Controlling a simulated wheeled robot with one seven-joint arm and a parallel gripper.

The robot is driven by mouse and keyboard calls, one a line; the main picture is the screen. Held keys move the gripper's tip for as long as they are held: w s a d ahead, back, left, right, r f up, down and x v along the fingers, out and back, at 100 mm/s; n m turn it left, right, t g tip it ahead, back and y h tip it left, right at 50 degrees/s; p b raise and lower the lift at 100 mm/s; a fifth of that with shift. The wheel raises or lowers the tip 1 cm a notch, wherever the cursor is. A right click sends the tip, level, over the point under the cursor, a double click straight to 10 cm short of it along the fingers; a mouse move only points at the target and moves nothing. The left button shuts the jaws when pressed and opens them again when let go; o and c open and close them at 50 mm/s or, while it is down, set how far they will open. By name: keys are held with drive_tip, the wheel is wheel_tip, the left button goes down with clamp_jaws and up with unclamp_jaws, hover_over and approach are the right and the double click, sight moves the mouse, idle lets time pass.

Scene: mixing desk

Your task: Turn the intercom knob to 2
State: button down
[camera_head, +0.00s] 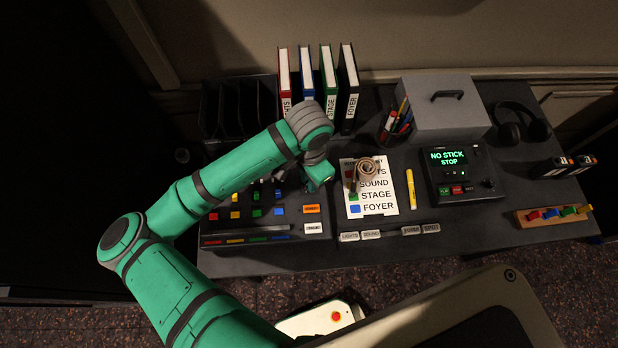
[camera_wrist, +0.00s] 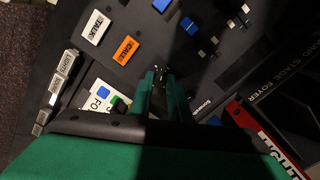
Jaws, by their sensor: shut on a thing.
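The dark intercom knob (camera_wrist: 161,73) sits between the fingertips of my gripper (camera_wrist: 162,80) in the wrist view. My gripper is shut on it, and the fingers hide most of it. I cannot read its pointer or the number it faces. The orange CALL button (camera_wrist: 123,47) and white TALK button (camera_wrist: 96,27) lie beside it on the black panel. In the head view, my gripper (camera_head: 318,178) is over the right part of the mixing desk (camera_head: 225,228) and covers the knob. The orange button (camera_head: 311,209) and white button (camera_head: 313,228) show just below it.
A white label sheet (camera_head: 355,208) with a coiled brown item (camera_head: 366,168) lies right of my gripper. A yellow marker (camera_head: 411,189) and a box with a green "NO STICK STOP" screen (camera_head: 448,158) are farther right. Upright binders (camera_head: 328,82) stand behind my arm.

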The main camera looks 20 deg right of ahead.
drive_tip(key=shift+m, duration=2.3)
drive_tip(key=c, duration=1.6)
unclamp_jaws()
drive_tip(key=shift+c, duration=0.2)
wheel_tip(320, 180, up, 11)
drive_tip(key=shift+f, duration=0.15)
